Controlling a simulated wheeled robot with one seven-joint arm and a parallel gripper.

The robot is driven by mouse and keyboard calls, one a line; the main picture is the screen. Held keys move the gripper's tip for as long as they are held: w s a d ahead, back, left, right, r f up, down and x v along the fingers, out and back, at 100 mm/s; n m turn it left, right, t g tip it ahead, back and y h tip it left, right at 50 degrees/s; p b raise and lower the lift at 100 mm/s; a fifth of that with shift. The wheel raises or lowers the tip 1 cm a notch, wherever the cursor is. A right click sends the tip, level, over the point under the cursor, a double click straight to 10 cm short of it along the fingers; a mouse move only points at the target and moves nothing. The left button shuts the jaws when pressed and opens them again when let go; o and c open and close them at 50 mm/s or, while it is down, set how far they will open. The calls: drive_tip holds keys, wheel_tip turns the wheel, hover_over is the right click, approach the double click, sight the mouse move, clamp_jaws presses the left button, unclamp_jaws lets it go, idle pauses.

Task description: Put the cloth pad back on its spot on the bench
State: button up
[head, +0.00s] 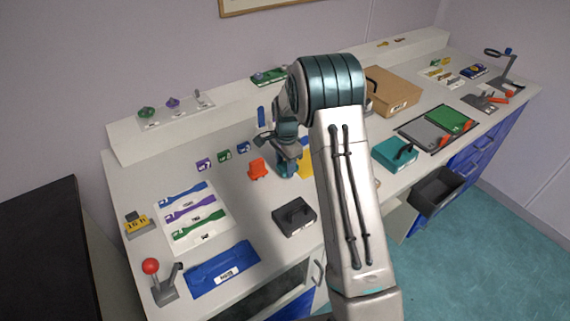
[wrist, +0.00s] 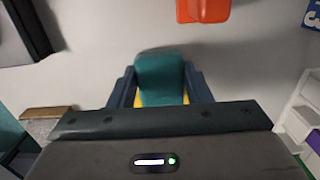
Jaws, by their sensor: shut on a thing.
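My gripper (head: 287,168) is low over the middle of the bench, pointing down. In the wrist view its blue fingers (wrist: 160,88) are shut on a teal piece, which I take to be the cloth pad (wrist: 160,72). Yellow shows on both sides of the pad, close under the fingers. In the head view a yellow patch (head: 307,163) shows beside the gripper, partly hidden by my arm. I cannot tell if it is a marked spot or part of the pad, nor whether the pad touches the bench.
An orange object (head: 258,170) stands just left of the gripper, and a black handled block (head: 295,217) stands in front. Small purple, green and blue blocks (head: 224,156) stand behind left. A teal handled box (head: 394,154) is to the right of my arm.

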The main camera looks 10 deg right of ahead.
drive_tip(key=shift+f, duration=0.25)
drive_tip(key=o, duration=1)
drive_tip(key=shift+r, duration=0.1)
drive_tip(key=shift+c, duration=0.2)
drive_tip(key=shift+r, duration=0.15)
drive_tip(key=shift+r+p, duration=0.25)
drive_tip(key=shift+p, duration=0.05)
wheel_tip(320, 180, up, 12)
drive_tip(key=b, duration=0.1)
drive_tip(key=s+r+n, duration=0.3)
drive_tip(key=s+r, duration=0.3)
drive_tip(key=s, duration=0.1)
drive_tip(key=s+r+n+t, duration=0.1)
drive_tip(key=s+n+t, duration=0.2)
drive_tip(key=s+n, duration=0.7)
drive_tip(key=s, duration=1.6)
drive_tip(key=shift+d+n, duration=0.3)
drive_tip(key=shift+d, duration=0.05)
